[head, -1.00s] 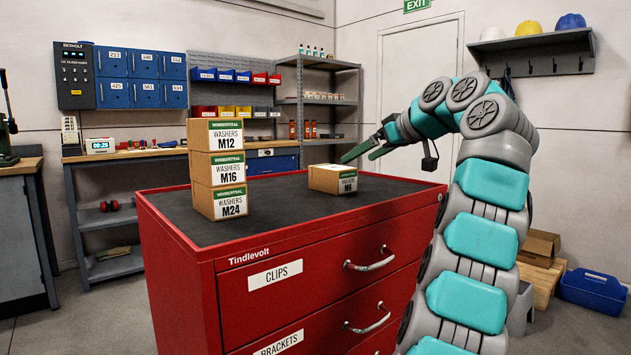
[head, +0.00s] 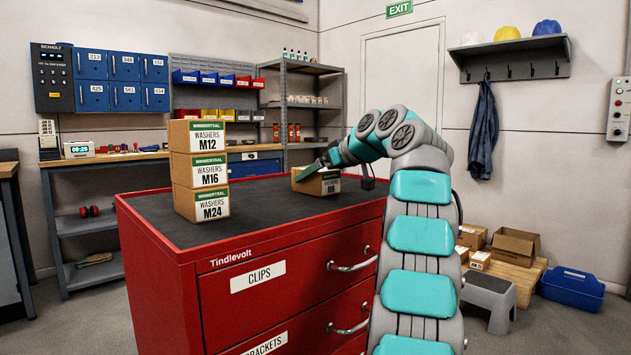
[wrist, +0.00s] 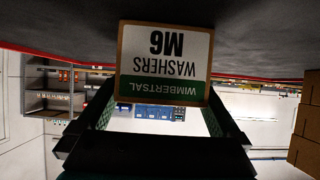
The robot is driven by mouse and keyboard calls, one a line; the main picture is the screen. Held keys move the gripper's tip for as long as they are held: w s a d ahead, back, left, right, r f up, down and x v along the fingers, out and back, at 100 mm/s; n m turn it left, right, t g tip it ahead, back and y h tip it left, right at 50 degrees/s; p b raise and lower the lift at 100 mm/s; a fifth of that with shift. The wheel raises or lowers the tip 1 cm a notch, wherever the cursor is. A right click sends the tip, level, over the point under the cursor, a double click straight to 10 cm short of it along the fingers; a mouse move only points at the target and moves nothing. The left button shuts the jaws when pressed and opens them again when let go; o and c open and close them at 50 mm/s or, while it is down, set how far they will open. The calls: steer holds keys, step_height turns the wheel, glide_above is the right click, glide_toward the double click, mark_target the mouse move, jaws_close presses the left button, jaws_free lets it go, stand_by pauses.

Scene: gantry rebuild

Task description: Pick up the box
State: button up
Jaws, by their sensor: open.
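The cardboard M6 washers box (head: 312,184) with a green and white label lies on the dark top of the red drawer cabinet (head: 285,262). My gripper (head: 310,170) is at the box, with a dark green finger over its top in the head view. In the wrist view the M6 box (wrist: 165,62) appears upside down, its label facing the camera. My open gripper (wrist: 160,98) has its fingertips close to the two sides of the box. Contact cannot be told.
A stack of washers boxes, M12, M16 and M24 (head: 200,171), stands left of the M6 box on the cabinet top. Bare mat (head: 262,207) lies between them. A step stool (head: 488,295) and a blue tote (head: 572,288) are on the floor at right.

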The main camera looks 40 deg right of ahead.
steer(key=shift+w+f, duration=0.15)
steer(key=shift+w, duration=0.05)
jaws_close()
stand_by(0.7)
